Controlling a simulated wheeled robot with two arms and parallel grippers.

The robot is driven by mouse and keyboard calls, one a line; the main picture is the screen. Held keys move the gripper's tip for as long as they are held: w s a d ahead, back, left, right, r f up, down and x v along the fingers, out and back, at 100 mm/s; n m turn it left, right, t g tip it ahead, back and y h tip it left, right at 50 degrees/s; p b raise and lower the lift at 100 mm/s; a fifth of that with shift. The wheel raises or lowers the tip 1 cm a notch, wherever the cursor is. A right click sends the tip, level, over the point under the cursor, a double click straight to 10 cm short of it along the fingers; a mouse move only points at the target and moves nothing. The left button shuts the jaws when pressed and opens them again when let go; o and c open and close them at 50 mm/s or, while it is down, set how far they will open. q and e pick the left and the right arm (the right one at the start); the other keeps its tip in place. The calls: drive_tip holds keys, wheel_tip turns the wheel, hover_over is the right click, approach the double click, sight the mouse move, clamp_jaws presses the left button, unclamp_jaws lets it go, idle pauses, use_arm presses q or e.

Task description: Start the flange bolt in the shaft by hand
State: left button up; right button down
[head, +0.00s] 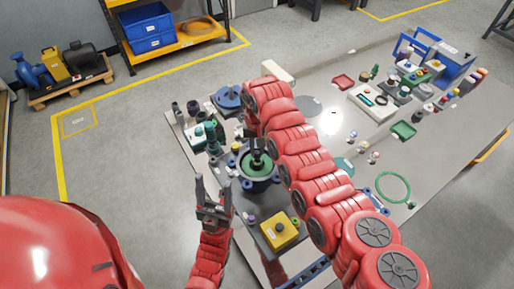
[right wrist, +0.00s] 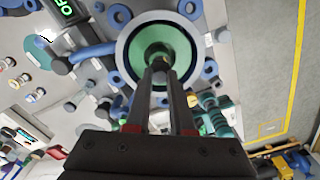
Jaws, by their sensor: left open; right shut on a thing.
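The round housing, a blue-grey ring with a green face (right wrist: 183,40), stands on the table; in the head view its green face (head: 268,170) shows below my right gripper (head: 257,152). The shaft's dark centre (right wrist: 157,50) shows in the middle of the green face. My right gripper (right wrist: 160,68) is shut on a small dark piece, likely the flange bolt, at this centre. The fingers hide most of it, and I cannot tell whether it sits in the shaft. My left gripper (head: 213,197) is open and empty, left of the housing, with its fingers pointing away from me.
A yellow box with a dark knob (head: 280,231) stands in front of the housing. Teal and dark fittings (head: 205,136) crowd the table's left side. A green ring (head: 393,187) and a grey instrument (head: 376,103) lie beyond my right arm.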

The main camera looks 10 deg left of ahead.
sight(257, 153)
drive_tip(key=shift+f, duration=0.45)
drive_tip(key=shift+f+b, duration=0.95)
drive_tip(key=shift+b, duration=0.1)
idle(0.7)
drive_tip(key=shift+f, duration=0.1)
idle(0.9)
drive_tip(key=shift+b, duration=0.35)
drive_tip(key=shift+s+m+b, duration=0.15)
drive_tip(key=shift+m+b, duration=0.65)
drive_tip(key=shift+m, duration=1.2)
drive_tip(key=shift+f, duration=0.1)
drive_tip(key=shift+m+b, duration=0.35)
drive_tip(key=shift+m, duration=0.25)
drive_tip(key=shift+m+b, duration=0.4)
drive_tip(key=shift+m, duration=1)
